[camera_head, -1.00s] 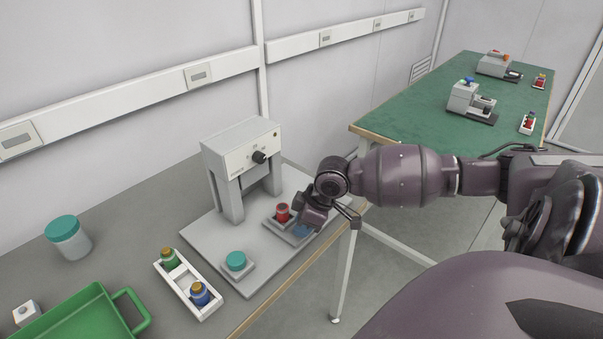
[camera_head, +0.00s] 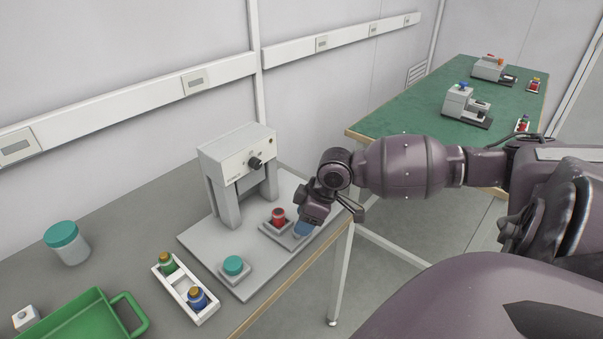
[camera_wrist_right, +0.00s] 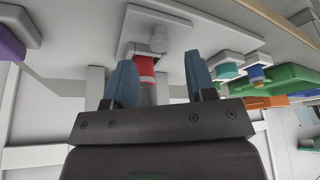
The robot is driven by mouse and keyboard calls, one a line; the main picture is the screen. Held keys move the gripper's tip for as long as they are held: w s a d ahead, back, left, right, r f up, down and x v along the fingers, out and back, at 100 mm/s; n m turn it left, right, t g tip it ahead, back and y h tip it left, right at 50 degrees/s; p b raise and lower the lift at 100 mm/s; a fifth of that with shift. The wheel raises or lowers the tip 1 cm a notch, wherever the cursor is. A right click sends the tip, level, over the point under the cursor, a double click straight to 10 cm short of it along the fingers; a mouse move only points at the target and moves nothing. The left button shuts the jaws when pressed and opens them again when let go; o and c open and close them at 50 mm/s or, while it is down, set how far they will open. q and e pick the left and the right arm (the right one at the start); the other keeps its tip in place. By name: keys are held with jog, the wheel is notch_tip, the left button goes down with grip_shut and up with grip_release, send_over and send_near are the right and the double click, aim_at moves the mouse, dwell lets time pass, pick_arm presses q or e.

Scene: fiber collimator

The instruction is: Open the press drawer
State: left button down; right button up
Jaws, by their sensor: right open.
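The press (camera_head: 238,160) is a grey frame with two legs and a dark knob, standing on a light base plate. The press drawer (camera_head: 272,231), a small grey tray, lies low in front of the legs and bears a red cylinder (camera_head: 279,215). In the right wrist view the drawer (camera_wrist_right: 138,28) and the red cylinder (camera_wrist_right: 146,68) show beyond the fingers. My right gripper (camera_head: 303,229) is above the drawer's outer end; its blue fingers (camera_wrist_right: 160,82) are apart with nothing held. The gripper hides the drawer's outer end in the head view. My left gripper is not in view.
A teal button (camera_head: 233,265) sits on the plate's front left. A white rack (camera_head: 183,287) holds a green and a blue bottle. A teal-lidded jar (camera_head: 68,243) and a green tray (camera_head: 128,304) stand left. The table edge runs close under my right arm.

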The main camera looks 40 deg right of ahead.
jog(key=p+v, duration=0.1)
jog(key=v, duration=0.5)
jog(key=shift+r+p, duration=0.3)
jog(key=shift+r, duration=0.1)
jog(key=shift+s+d, duration=0.1)
jog(key=s+a+f, duration=1.1)
jog(key=s, duration=0.1)
jog(key=s+a+m+g+h, duration=0.1)
jog(key=s+a+m+h, duration=0.25)
jog(key=s+m, duration=0.7)
jog(key=w+f+n+t, duration=0.4)
jog(key=w+f+t, duration=0.2)
jog(key=f+t, duration=0.2)
jog(key=shift+w+y, duration=0.35)
